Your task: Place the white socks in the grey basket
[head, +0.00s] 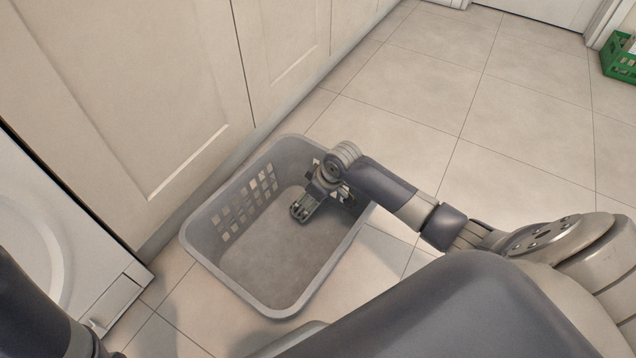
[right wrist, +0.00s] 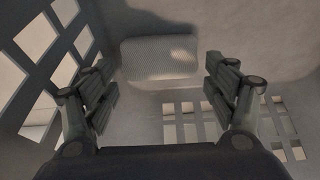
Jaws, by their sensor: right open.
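The grey basket (head: 225,280) stands on the floor in the head view, with slotted walls. My right gripper (head: 300,211) reaches down inside it, near the far right part. In the right wrist view the right gripper (right wrist: 160,75) is open, its fingers well apart with nothing held. A pale, knit-textured bundle (right wrist: 160,58), which looks like the white socks, lies inside the basket beyond the fingertips, apart from them. I cannot make it out in the head view, where the gripper may hide it. My left gripper is out of view.
Beige cabinet doors (head: 130,90) rise close along the basket's left side. A white washer (head: 50,240) is at the left. A green crate (head: 620,58) stands at the far right. The tiled floor (head: 520,130) beyond is clear.

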